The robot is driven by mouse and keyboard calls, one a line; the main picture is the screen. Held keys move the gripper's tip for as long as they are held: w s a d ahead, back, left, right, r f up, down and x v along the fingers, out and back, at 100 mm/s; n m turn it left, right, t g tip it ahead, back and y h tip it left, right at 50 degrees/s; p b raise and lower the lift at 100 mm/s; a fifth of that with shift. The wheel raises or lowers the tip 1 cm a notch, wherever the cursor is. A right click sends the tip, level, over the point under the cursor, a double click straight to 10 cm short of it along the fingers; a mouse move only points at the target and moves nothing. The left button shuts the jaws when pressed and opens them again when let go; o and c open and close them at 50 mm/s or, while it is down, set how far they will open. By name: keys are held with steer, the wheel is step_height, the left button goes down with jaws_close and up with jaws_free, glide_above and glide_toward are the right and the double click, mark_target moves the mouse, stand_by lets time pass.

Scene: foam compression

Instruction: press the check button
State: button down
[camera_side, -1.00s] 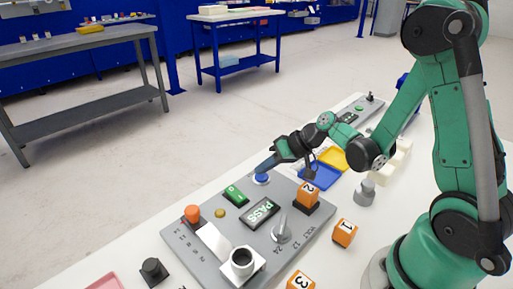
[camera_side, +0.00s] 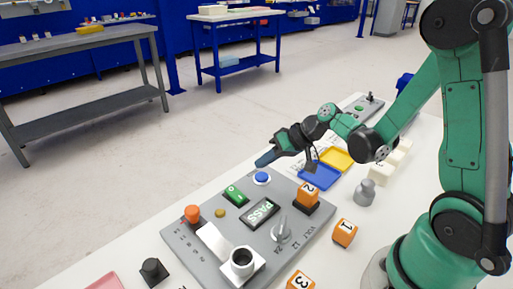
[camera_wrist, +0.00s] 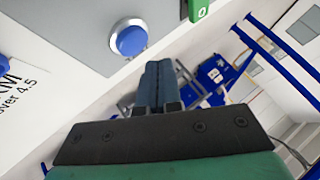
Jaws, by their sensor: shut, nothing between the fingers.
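The blue check button (camera_side: 261,178) sits in a light ring on the back edge of the grey panel (camera_side: 180,241). It also shows in the wrist view (camera_wrist: 131,41), with a clear gap from my fingers. My gripper (camera_side: 265,160) is shut and empty, a little above the button, its fingertips apart from it. In the wrist view my gripper (camera_wrist: 158,68) shows its two blue fingers held together. The panel's display (camera_side: 262,212) reads PASS.
The panel carries a green switch (camera_side: 235,195), an orange knob (camera_side: 192,213), a lever dial (camera_side: 282,232) and a white press with a dark-topped cylinder (camera_side: 241,262). Orange numbered cubes (camera_side: 344,232) stand at the right. Blue (camera_side: 320,176) and yellow trays (camera_side: 337,158) lie behind.

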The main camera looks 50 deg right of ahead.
steer(key=shift+r, duration=2.1)
steer(key=s+a+r+n+h, duration=0.1)
steer(key=s+a+r+h, duration=0.2)
steer(key=s, duration=0.5)
steer(key=shift+a+r+n+h, duration=0.2)
steer(key=shift+r+n+h, duration=0.35)
steer(key=shift+h, duration=0.65)
steer(key=shift+r, duration=0.15)
step_height(320, 180, up, 3)
steer(key=g, duration=0.7)
glide_above(265, 176)
steer(key=shift+w+a+r, duration=0.2)
steer(key=shift+w+a, duration=0.05)
steer(key=shift+w, duration=0.15)
